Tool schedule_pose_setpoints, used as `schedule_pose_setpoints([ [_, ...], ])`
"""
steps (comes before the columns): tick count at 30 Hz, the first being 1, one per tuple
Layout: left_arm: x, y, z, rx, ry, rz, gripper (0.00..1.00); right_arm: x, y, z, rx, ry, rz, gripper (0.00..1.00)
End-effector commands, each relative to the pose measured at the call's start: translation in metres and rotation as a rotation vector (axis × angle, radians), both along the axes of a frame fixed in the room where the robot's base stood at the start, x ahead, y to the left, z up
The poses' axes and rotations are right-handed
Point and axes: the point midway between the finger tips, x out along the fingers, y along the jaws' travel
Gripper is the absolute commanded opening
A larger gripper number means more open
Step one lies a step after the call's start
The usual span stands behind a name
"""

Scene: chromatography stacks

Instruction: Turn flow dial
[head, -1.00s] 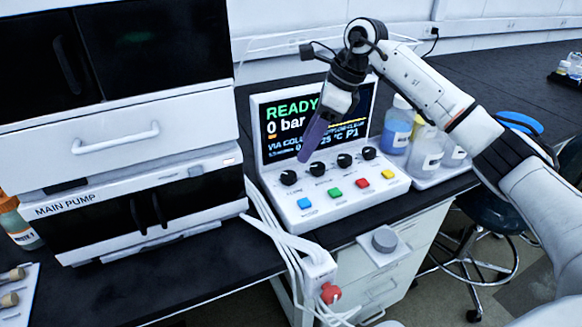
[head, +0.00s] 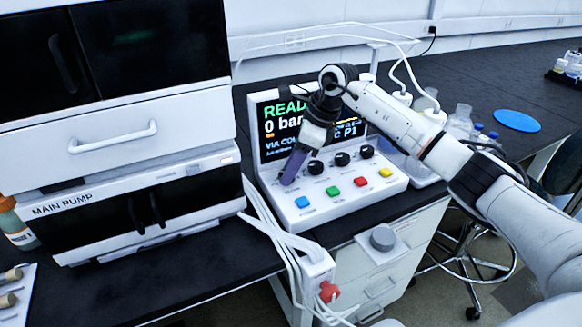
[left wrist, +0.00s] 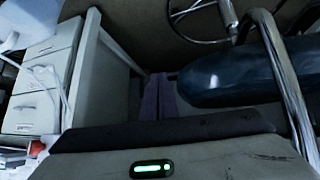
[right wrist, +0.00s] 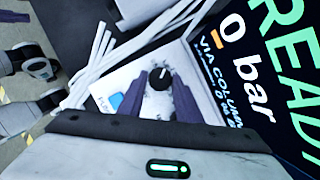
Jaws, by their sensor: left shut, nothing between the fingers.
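The white control console (head: 330,200) has a row of black dials along the foot of its screen, which reads READY and 0 bar. Their labels are too small to read. The leftmost dial shows in the right wrist view (right wrist: 160,79), with its white pointer mark. My right gripper (head: 287,181) is at this dial and hides it in the head view. In the right wrist view my right gripper (right wrist: 160,84) is open, with one purple finger on each side of the dial and visible gaps. My left gripper (left wrist: 160,78) is shut and empty, out of the head view.
Blue, green, red and yellow buttons (head: 332,190) sit in front of the dials. The main pump stack (head: 130,150) stands further left. Bottles (head: 461,122) and a blue disc (head: 517,121) are at the right.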

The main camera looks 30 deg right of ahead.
Motion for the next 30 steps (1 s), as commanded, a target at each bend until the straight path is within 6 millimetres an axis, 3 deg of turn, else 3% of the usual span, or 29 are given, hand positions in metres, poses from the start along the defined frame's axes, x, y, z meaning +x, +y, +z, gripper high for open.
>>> schedule_pose_setpoints([
  [1, 0.0, 0.0, 0.0, 0.0, 0.0, 0.0, 0.0, 0.0, 0.0, 0.0, 0.0, 0.0, 0.0, 0.22],
  [4, 0.0, 0.0, 0.0, 0.0, 0.0, 0.0, 0.0, 0.0, 0.0, 0.0, 0.0, 0.0, 0.0, 0.08],
  [17, 0.001, 0.0, 0.006, -0.001, -0.003, 0.002, 0.0, -0.001, 0.001, 0.001, 0.0, 0.0, -0.099, 0.08],
  [30, -0.001, 0.004, 0.013, 0.0, -0.001, 0.009, 0.0, -0.003, 0.005, 0.002, 0.0, -0.003, -0.474, 0.08],
])
